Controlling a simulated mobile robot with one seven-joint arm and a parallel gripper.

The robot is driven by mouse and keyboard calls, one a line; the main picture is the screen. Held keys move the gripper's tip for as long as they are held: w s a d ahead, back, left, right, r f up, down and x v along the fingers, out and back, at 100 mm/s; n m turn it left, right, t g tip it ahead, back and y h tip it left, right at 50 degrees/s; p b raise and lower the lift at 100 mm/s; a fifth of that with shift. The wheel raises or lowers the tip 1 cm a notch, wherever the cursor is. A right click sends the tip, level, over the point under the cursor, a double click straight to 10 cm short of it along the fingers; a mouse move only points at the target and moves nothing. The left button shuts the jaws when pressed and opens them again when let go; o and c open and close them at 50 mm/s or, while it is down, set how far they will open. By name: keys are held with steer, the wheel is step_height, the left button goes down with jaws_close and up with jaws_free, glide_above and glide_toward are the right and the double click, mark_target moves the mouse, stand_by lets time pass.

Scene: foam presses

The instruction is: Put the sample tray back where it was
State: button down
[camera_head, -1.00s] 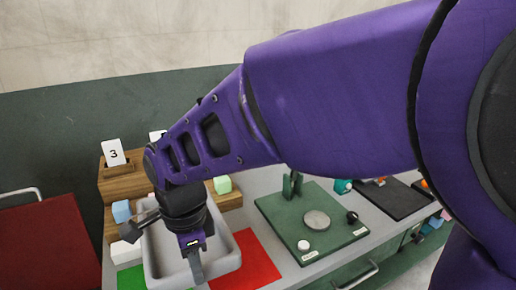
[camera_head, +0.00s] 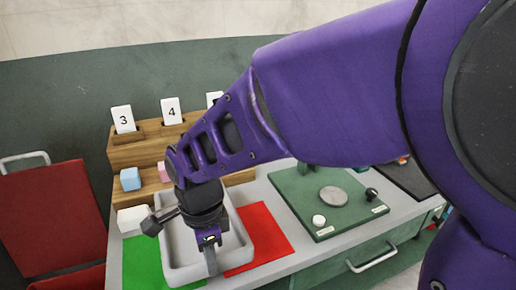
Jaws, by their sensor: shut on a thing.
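The sample tray (camera_head: 262,232) is a light grey, shallow, rectangular tray. It sits at or just above the bench top, overlapping a green mat (camera_head: 140,262) on its left and a red mat (camera_head: 276,236) on its right. My gripper (camera_head: 211,262) points down over the tray and is shut on it near the front edge. My wrist and arm cover part of the tray's inside. I cannot tell whether the tray touches the bench.
A wooden stepped rack (camera_head: 135,152) with numbered cards (camera_head: 123,119) stands behind the tray. It holds a blue cube (camera_head: 130,179) and a white block (camera_head: 133,218). A green press plate (camera_head: 325,200) lies to the right. A red bin (camera_head: 45,225) stands at the left.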

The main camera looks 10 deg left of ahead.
steer(key=shift+f, duration=0.25)
steer(key=shift+f, duration=0.55)
steer(key=c, duration=0.8)
jaws_free()
